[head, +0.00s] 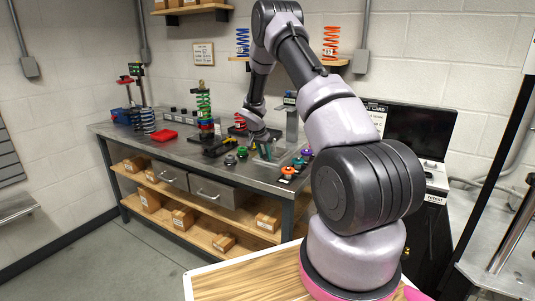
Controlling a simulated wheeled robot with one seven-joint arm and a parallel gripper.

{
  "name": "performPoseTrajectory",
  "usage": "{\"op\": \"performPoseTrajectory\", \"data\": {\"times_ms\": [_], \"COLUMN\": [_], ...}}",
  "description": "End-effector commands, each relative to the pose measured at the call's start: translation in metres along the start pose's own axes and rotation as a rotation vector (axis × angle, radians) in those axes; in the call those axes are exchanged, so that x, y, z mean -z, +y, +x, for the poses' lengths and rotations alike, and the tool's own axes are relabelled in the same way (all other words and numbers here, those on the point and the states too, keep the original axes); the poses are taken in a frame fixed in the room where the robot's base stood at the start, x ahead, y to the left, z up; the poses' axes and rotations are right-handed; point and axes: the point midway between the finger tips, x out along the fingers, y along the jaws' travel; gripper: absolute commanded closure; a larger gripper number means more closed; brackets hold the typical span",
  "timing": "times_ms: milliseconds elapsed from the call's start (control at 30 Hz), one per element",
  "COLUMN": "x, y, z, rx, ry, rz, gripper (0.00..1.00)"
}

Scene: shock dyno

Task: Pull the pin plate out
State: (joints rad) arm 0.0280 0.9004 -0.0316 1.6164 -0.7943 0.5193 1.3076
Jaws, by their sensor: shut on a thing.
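My gripper (264,152) is low over the metal workbench, at the foot of a grey upright stand (292,124). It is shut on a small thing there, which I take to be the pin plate. The plate is too small and too hidden by my gripper to make out its shape. I cannot tell whether it is still seated in the stand. My arm reaches across from the right of the view.
The metal workbench (178,153) holds a green-spring shock (204,108), a red tray (163,135), a blue-grey spring (148,121) and several coloured knobs, including an orange one (288,171). A dark monitor (420,133) stands at right. The bench's left front is clear.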

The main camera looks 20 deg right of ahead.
Motion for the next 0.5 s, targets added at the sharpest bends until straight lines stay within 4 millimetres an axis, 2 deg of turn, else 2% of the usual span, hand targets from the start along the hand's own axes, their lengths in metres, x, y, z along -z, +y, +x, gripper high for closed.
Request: {"op": "performPoseTrajectory", "data": {"times_ms": [167,200,267,500], "x": [0.0010,0.0011,0.0012,0.0011], "y": [-0.0004,-0.0004,-0.0003,0.0001], "z": [-0.0003,-0.0003,-0.0003,0.0001], "rx": [0.001,0.001,0.001,0.000], "ry": [0.001,0.001,0.001,0.001], "rz": [0.001,0.001,0.001,0.001], "gripper": [1.00,0.55,0.35,0.35]}}
